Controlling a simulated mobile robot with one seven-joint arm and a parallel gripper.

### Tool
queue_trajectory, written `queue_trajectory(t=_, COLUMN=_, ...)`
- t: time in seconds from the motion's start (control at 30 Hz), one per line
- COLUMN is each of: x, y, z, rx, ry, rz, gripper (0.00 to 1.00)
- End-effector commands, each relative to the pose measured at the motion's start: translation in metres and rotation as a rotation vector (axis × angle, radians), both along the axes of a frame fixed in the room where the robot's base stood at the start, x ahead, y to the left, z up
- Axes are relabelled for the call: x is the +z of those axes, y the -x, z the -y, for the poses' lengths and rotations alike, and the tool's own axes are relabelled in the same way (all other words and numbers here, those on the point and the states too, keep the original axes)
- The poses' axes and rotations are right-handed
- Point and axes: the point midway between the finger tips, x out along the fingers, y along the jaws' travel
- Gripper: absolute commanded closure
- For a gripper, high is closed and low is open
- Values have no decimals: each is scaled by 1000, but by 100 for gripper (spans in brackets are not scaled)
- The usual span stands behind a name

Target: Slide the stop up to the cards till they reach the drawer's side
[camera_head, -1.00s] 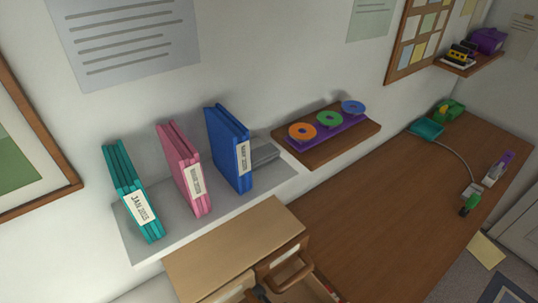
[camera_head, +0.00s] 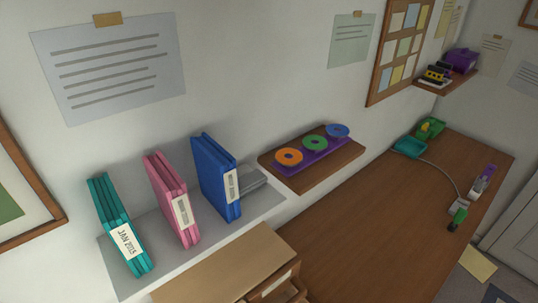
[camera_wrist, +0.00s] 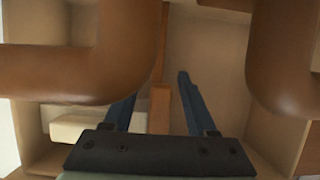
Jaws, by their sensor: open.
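In the wrist view my gripper (camera_wrist: 160,88) is open, with two dark blue fingers apart and nothing clearly held between them. Beyond them is a pale box-like interior with a narrow upright wooden strip (camera_wrist: 160,105) in line with the gap. A cream block (camera_wrist: 70,128) lies low at the left, partly hidden by the left finger; I cannot tell if it is the stop or the cards. In the head view the wooden drawer cabinet (camera_head: 228,262) is cut off by the bottom edge, with one labelled drawer front (camera_head: 272,285) showing. My gripper is not in that view.
Thick brown curved bars (camera_wrist: 130,75) stand close on both sides in the wrist view. A grey shelf (camera_head: 120,283) with teal, pink and blue binders is above the cabinet. A brown desk (camera_head: 370,230) stretches right, its middle clear.

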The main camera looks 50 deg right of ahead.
Motion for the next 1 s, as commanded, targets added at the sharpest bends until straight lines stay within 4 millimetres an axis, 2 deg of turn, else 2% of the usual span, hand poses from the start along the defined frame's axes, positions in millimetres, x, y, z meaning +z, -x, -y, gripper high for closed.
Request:
queue_trajectory(t=0.4, x=66, y=26, z=-7, rx=0, ry=1, rz=2, gripper=43)
queue_trajectory(t=0.6, x=93, y=37, z=-9, rx=-1, ry=1, rz=2, gripper=43)
queue_trajectory(t=0.8, x=106, y=43, z=-11, rx=0, ry=-1, rz=0, gripper=43)
queue_trajectory(t=1.0, x=108, y=44, z=-11, rx=0, ry=-1, rz=0, gripper=43)
